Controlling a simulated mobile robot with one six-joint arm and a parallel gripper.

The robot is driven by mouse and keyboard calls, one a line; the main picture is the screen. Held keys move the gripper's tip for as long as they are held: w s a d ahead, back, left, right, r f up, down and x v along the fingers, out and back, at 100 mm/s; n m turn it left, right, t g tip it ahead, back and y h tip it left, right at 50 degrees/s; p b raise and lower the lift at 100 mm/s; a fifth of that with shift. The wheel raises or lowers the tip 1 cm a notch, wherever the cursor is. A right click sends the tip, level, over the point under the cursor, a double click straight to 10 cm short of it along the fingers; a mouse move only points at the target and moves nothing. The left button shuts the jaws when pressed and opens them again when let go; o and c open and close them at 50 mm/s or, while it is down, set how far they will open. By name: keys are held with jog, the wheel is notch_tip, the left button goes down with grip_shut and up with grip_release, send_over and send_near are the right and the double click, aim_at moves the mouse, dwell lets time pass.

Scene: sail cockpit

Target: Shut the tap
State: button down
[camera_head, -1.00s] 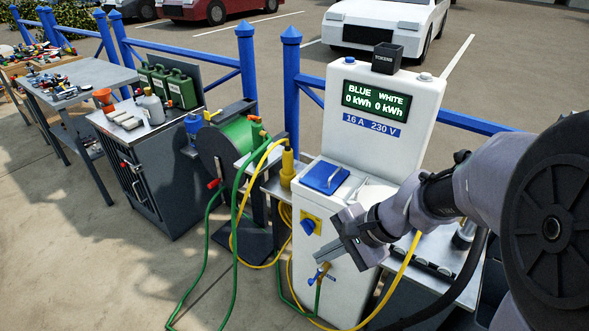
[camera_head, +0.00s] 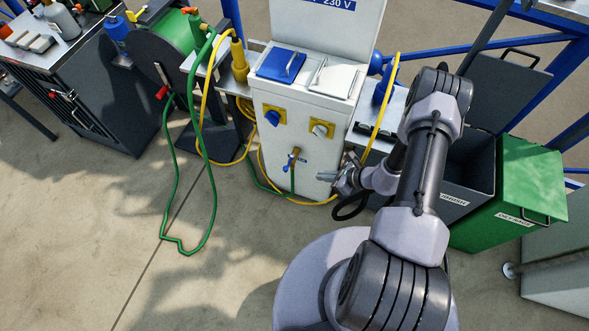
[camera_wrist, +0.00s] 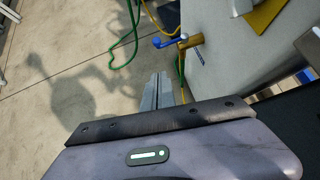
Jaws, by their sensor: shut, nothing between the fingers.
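The tap (camera_head: 292,158) sits low on the front of the white service pedestal (camera_head: 300,120). It has a brass body and a blue lever, and a green hose hangs below it. In the wrist view the brass tap (camera_wrist: 190,42) is ahead, just right of the fingertips, with its blue lever (camera_wrist: 166,42) pointing left. My gripper (camera_head: 322,176) is shut and empty, to the right of the tap and slightly lower in the head view. In the wrist view its fingers (camera_wrist: 157,82) lie together, apart from the tap.
A loose green hose (camera_head: 210,210) loops over the floor at left, and a yellow cable (camera_head: 265,180) runs around the pedestal base. A green bin (camera_head: 515,195) stands at right. The floor in front is open.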

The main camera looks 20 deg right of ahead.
jog(key=w+a+r+b+x, duration=0.1)
jog(key=b+x, duration=0.4)
jog(key=x, duration=0.8)
jog(key=shift+w+a+r, duration=0.2)
jog(key=shift+r, duration=0.3)
